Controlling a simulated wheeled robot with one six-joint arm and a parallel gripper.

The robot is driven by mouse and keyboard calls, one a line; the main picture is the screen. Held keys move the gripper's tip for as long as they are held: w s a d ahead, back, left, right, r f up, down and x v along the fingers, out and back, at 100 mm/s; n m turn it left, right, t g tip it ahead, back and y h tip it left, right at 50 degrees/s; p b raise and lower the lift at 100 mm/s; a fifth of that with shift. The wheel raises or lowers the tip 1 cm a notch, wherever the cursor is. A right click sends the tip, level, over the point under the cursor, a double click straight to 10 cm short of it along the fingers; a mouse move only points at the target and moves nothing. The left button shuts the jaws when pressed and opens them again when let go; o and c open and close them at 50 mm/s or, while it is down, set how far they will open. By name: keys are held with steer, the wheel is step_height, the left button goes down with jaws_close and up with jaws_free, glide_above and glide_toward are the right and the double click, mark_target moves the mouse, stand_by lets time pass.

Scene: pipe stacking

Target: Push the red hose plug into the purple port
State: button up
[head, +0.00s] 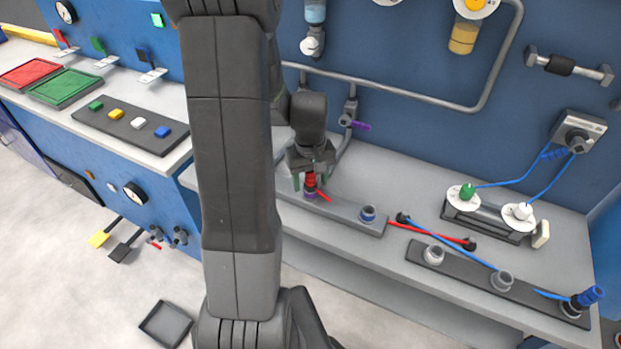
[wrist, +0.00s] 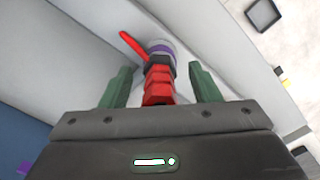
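The red hose plug (head: 310,180) stands upright at the purple port (head: 309,194) on the grey strip, with a short red hose stub pointing right. In the wrist view the red plug (wrist: 159,84) lines up with the purple-ringed port (wrist: 161,49), and its dark collar meets the port. How deep it sits is hard to tell. My gripper (wrist: 160,80) is above the strip with its green fingers on either side of the plug. A gap shows between the plug and each finger, so it is open and not gripping.
A blue-ringed port (head: 368,214) is on the same strip to the right. A red hose (head: 430,236) lies on the bench beside it. A second strip (head: 470,279) holds grey ports and a blue plug (head: 590,296). A purple-handled valve (head: 360,125) is on the wall behind.

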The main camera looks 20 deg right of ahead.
step_height(320, 180, up, 14)
stand_by(0.7)
steer(key=shift+f, duration=0.2)
step_height(320, 180, down, 14)
steer(key=shift+r, duration=0.1)
steer(key=shift+r+p, duration=0.3)
steer(key=shift+r, duration=0.1)
stand_by(0.5)
